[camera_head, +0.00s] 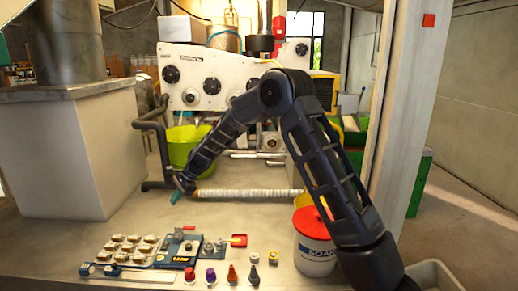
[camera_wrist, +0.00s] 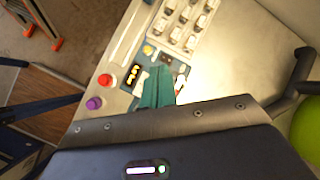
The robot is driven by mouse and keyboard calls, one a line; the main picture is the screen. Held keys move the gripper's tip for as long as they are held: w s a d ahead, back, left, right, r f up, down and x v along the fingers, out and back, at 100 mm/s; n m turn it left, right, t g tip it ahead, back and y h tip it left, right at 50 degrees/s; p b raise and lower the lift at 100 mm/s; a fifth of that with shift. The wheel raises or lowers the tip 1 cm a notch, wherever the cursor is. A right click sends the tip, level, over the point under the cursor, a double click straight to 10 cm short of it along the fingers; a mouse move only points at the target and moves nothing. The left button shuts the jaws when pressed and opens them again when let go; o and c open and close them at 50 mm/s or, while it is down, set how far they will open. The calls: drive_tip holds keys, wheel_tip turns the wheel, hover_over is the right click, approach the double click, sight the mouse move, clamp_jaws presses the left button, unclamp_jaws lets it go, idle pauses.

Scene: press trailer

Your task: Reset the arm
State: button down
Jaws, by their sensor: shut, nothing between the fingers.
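My dark arm (camera_head: 335,175) rises from the lower right of the head view, bends at an elbow near the top middle, and reaches down to the left. My gripper (camera_head: 178,196) hangs above the worktop (camera_head: 100,240), over the back of the small devices there. In the wrist view my gripper's teal fingers (camera_wrist: 157,88) are together, with nothing seen between them.
A tray of several small parts (camera_head: 128,245) lies at the front left. A white tub with a red lid (camera_head: 314,250) stands close to my arm. A green bucket (camera_head: 182,150) and a white-wrapped bar (camera_head: 245,194) are behind. A grey block (camera_head: 75,155) bounds the left.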

drive_tip(key=s+d+r+n+t+h, duration=0.1)
drive_tip(key=d+r+n, duration=0.1)
drive_tip(key=d+r, duration=0.75)
drive_tip(key=s+d+r+n+t+h, duration=0.15)
drive_tip(key=d+r, duration=0.25)
drive_tip(key=d, duration=1.1)
drive_tip(key=s+d+r+n+t, duration=0.1)
drive_tip(key=d+r+n+t, duration=0.1)
drive_tip(key=d+r, duration=0.75)
drive_tip(key=s+d+f+n+t+h, duration=0.1)
drive_tip(key=s+d+n+h, duration=0.1)
drive_tip(key=s+d, duration=0.9)
drive_tip(key=s+d+f+n+t+h, duration=0.1)
drive_tip(key=s+d+n+h, duration=0.1)
drive_tip(key=s+d, duration=0.9)
drive_tip(key=d, duration=0.7)
drive_tip(key=shift+s, duration=0.25)
